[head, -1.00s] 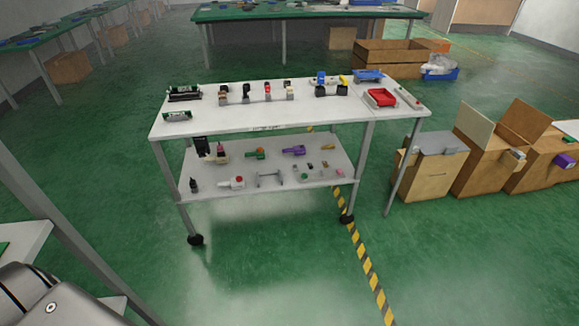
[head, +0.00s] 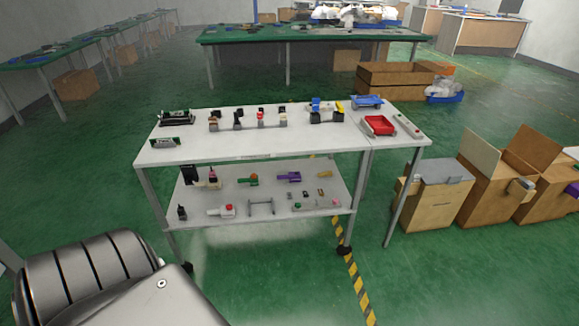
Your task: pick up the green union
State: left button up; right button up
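Two small green pieces lie on the lower shelf (head: 275,212) of the white cart, and I cannot tell at this size which is the green union. One green piece with an orange part (head: 248,180) is left of the shelf's middle. A smaller green piece (head: 297,206) sits near the front, right of a grey frame-like stand. Neither of my grippers is in view. Only a metal link of my arm shows at the lower left.
The cart's top (head: 215,150) holds several lever fixtures, a red tray (head: 378,125) and a blue tray (head: 367,102). Lower-shelf neighbours include a purple piece (head: 289,177) and a white-and-red one (head: 222,211). Cardboard boxes (head: 434,196) stand right. Green floor is open in front.

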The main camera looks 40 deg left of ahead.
aim_at(253, 182)
jog(key=z, duration=0.3)
jog(key=i, duration=1.75)
jog(key=u, duration=1.35)
jog(key=i, duration=0.6)
jog(key=u, duration=0.6)
